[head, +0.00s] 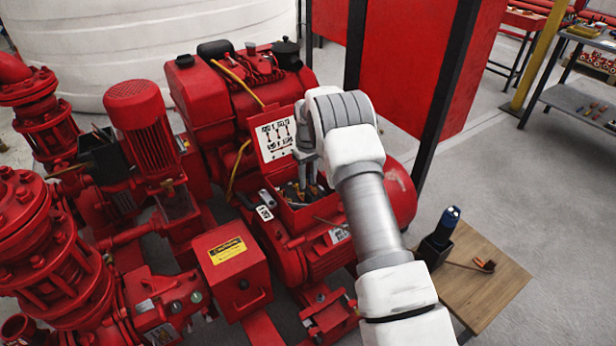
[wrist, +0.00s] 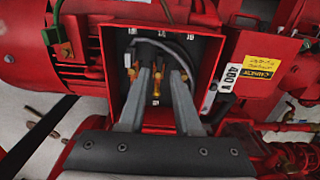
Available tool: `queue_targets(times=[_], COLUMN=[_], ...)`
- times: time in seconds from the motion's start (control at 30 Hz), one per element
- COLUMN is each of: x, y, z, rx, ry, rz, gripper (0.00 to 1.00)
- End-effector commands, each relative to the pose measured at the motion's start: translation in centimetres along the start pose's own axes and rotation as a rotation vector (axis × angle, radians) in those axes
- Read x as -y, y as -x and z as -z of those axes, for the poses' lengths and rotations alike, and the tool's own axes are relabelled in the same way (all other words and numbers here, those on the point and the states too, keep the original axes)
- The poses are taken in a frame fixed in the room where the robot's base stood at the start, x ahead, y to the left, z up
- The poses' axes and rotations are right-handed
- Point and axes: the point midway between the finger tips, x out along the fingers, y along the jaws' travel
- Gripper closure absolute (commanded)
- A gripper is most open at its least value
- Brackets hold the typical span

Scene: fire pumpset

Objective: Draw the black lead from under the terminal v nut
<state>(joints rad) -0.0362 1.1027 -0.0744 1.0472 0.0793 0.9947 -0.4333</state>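The red terminal box (head: 310,214) on the motor is open, its lid with a wiring diagram (head: 276,136) raised behind it. In the wrist view the open box (wrist: 208,75) shows brass-coloured terminals in a row, with the middle terminal (wrist: 156,83) between my fingertips. A dark lead (wrist: 165,38) curves near the back of the box; its end and the nut over it are too small to make out. My gripper (wrist: 158,74) reaches into the box with its two grey fingers apart, one each side of the middle terminal. In the head view my wrist partly hides the box.
The box walls stand close around my fingers. Red pumps and pipework (head: 40,240) crowd the left.

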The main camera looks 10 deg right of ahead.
Motion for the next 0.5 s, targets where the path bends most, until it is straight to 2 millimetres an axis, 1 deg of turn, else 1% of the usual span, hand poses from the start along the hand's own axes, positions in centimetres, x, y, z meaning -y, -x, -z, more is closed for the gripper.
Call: queue_targets(times=[0.03,0.5], x=[0.0,0.0], y=[-0.7,-4.2], z=[0.0,0.0], rx=[0.000,0.000], ry=[0.000,0.001], rz=[0.000,-0.001], gripper=[0.68,0.68])
